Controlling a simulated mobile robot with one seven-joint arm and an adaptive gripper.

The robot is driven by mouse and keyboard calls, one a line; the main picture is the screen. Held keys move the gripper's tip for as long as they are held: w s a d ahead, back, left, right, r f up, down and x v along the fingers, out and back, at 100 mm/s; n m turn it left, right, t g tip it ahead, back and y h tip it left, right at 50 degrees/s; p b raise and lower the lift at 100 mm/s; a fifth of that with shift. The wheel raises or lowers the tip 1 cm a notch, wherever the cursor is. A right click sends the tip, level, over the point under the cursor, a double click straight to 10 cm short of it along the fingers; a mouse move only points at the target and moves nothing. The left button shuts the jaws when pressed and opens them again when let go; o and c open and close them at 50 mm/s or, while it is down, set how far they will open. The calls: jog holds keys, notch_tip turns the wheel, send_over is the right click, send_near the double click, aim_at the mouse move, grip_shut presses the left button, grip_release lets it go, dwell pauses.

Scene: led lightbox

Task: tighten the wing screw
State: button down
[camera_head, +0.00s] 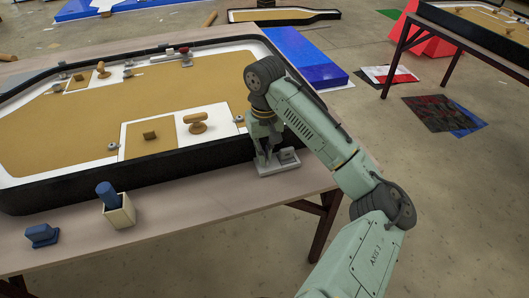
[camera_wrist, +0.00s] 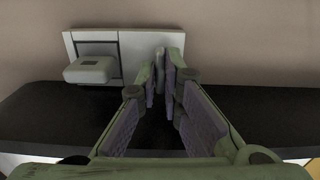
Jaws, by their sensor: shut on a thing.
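A small light-grey fixture plate (camera_head: 268,171) lies on the table near its right front corner. It also shows in the wrist view (camera_wrist: 140,43). A raised grey block (camera_head: 288,155) stands on the plate's right part, and appears left of my fingers in the wrist view (camera_wrist: 90,69). My gripper (camera_head: 264,157) points down at the plate. In the wrist view, its fingertips (camera_wrist: 165,66) come close together over the plate's right part, shut on the wing screw, which the fingers hide. I cannot tell how the screw is turned.
A black-rimmed tan board (camera_head: 60,130) fills much of the table behind the fixture. A cream holder (camera_head: 120,215) with a blue-handled item and a separate blue block (camera_head: 41,236) stand at the front left. The bare tabletop (camera_head: 200,195) between them and the fixture is clear.

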dwell(0.4)
jog(key=c, duration=2)
grip_release()
jog(key=shift+r, duration=0.1)
notch_tip(320, 180, up, 12)
jog(key=shift+f, duration=0.1)
